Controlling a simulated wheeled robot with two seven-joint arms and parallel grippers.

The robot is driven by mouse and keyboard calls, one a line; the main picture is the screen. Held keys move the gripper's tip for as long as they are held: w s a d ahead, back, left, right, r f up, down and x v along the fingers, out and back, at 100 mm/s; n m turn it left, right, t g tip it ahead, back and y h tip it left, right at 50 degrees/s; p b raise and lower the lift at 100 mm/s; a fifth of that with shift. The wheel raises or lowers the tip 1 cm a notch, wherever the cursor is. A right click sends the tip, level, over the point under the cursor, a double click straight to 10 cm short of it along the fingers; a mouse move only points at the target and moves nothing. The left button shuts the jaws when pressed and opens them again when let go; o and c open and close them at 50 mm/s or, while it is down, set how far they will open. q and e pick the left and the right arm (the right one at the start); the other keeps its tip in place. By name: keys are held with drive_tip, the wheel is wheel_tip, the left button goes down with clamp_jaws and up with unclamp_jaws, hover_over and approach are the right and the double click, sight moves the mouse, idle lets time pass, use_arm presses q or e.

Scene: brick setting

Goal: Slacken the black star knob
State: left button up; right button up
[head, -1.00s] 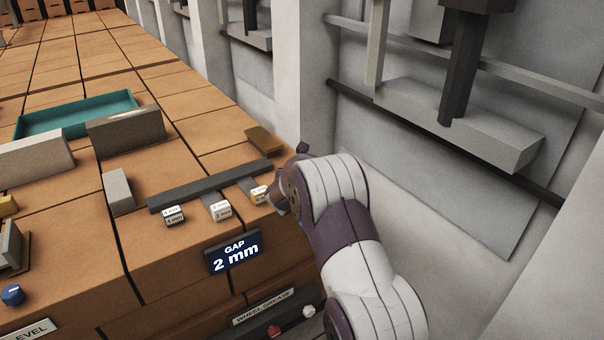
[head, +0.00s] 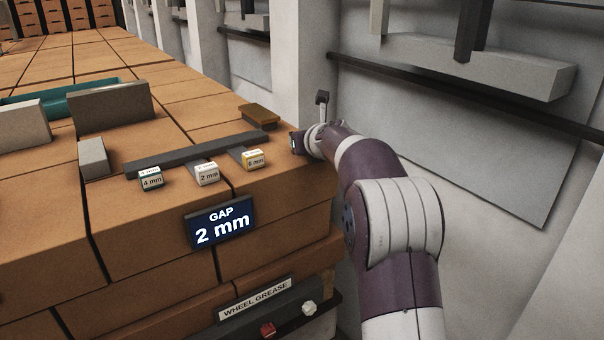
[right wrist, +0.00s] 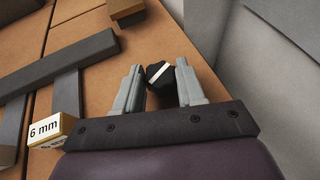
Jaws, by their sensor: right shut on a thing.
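The black star knob (right wrist: 157,82) shows in the right wrist view as a dark faceted knob with a white stripe on top. My right gripper (right wrist: 161,66) has one grey finger on each side of it and is shut on it. In the head view my right gripper (head: 297,143) is small at the right edge of the brick-topped bench, and the knob cannot be made out there. My left gripper is not in view.
A dark bar (head: 200,153) beside the gripper has tabs labelled 4 mm (head: 151,180), 2 mm (head: 207,174) and 6 mm (head: 254,160). A sign (head: 222,222) reads "GAP 2 mm". A pale wall (head: 480,150) stands close on the right.

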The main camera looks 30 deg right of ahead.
drive_tip(key=shift+d+f+n+y+b, duration=0.2)
drive_tip(key=shift+f+n+y+b, duration=0.2)
drive_tip(key=shift+n+y, duration=0.15)
drive_tip(key=shift+r+n+y, duration=0.2)
drive_tip(key=shift+n+y, duration=0.15)
drive_tip(key=shift+r+n+y, duration=0.15)
drive_tip(key=shift+n+y, duration=0.15)
drive_tip(key=shift+y, duration=0.2)
drive_tip(key=shift+d+r+n+y, duration=0.1)
drive_tip(key=shift+r+n+y, duration=0.05)
drive_tip(key=shift+n+y, duration=0.5)
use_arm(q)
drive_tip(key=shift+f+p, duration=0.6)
use_arm(e)
drive_tip(key=shift+n+y, duration=0.55)
drive_tip(key=shift+y, duration=0.1)
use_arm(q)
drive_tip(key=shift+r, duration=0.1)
use_arm(e)
drive_tip(key=o, duration=1)
drive_tip(key=shift+o, duration=0.2)
